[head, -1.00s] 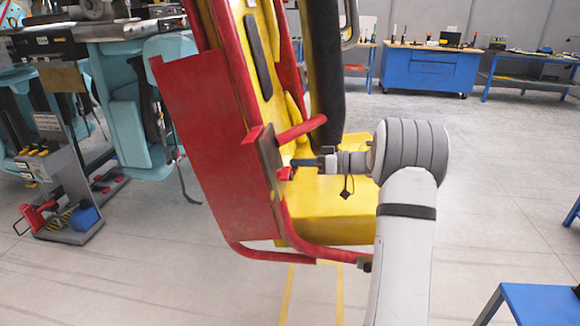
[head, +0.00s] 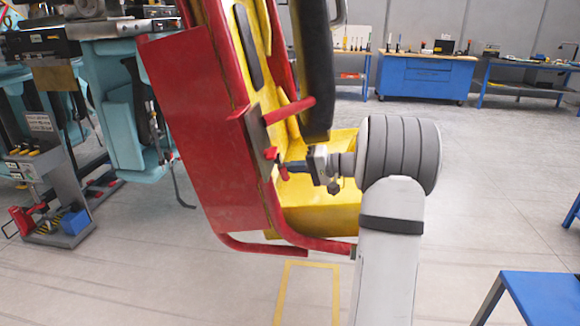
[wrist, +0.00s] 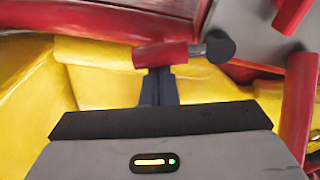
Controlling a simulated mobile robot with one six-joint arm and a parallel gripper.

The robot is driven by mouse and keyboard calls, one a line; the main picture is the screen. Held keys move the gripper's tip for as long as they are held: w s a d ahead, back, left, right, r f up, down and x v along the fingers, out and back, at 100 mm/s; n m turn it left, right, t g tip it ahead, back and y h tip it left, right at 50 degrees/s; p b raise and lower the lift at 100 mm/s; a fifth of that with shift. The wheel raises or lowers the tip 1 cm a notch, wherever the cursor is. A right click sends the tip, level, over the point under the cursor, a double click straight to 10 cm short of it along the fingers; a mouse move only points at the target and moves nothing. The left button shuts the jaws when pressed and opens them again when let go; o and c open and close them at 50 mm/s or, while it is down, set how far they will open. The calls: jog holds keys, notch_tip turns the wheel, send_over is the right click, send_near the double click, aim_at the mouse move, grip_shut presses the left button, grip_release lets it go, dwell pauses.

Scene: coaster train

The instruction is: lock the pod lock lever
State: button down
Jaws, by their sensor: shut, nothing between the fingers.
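The pod is a yellow seat (head: 312,205) with a red side panel (head: 190,125). A small red lever-like part (head: 284,173) shows by a dark plate on the pod's side. In the wrist view a red lever handle (wrist: 160,54) lies across the picture, with a dark round pivot (wrist: 220,47) at its right end. My gripper (head: 288,168) is at the pod's side, close to this part. In the wrist view my gripper (wrist: 158,76) is shut and empty, its tips right at the red handle. I cannot tell whether they touch it.
A red bar (head: 290,110) sticks out above my gripper, and a black padded restraint (head: 316,75) hangs above the seat. A lower red tube (head: 300,246) runs under the pod. A blue table (head: 540,300) stands at right. The floor between is clear.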

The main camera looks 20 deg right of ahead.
jog(key=shift+s+a+f+m+b, duration=0.15)
jog(key=shift+s+f+m+b, duration=0.1)
jog(key=shift+s+m+b, duration=0.3)
jog(key=shift+s+a+f+m+b, duration=0.2)
jog(key=shift+f+m+b, duration=0.1)
jog(key=shift+m, duration=0.35)
jog(key=shift+s+r, duration=0.1)
jog(key=s+d+r, duration=0.2)
jog(key=d, duration=0.7)
jog(key=shift+s+b, duration=0.2)
jog(key=shift+b, duration=0.25)
jog(key=shift+a, duration=0.1)
